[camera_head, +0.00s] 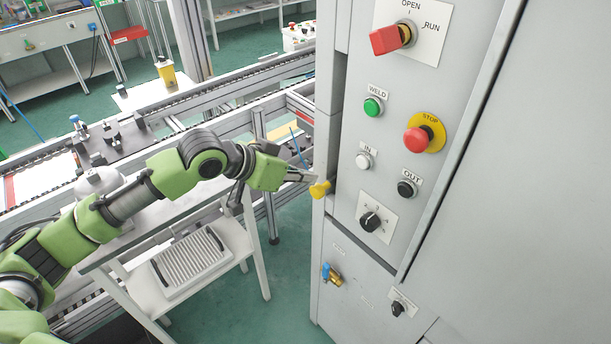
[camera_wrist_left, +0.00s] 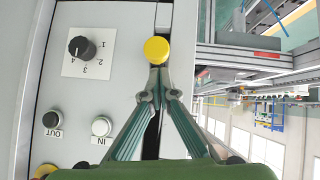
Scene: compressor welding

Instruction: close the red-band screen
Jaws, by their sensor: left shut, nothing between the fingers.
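My left gripper (camera_head: 306,178) reaches the near edge of the grey cabinet, its fingers together and empty. A yellow knob (camera_head: 319,189) sticks out at that edge, right at the fingertips. In the left wrist view the yellow knob (camera_wrist_left: 156,49) is just beyond the closed fingertips (camera_wrist_left: 157,72), at a dark vertical slot. I cannot tell whether they touch. No screen with a red band can be made out for sure. My right gripper is not in view.
The cabinet panel carries a red OPEN/RUN switch (camera_head: 391,39), a green WELD button (camera_head: 372,106), a red STOP button (camera_head: 418,139) and a black dial (camera_head: 370,222). A conveyor (camera_head: 220,85) and a white stand (camera_head: 232,237) lie to the left. Green floor is clear between stand and cabinet.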

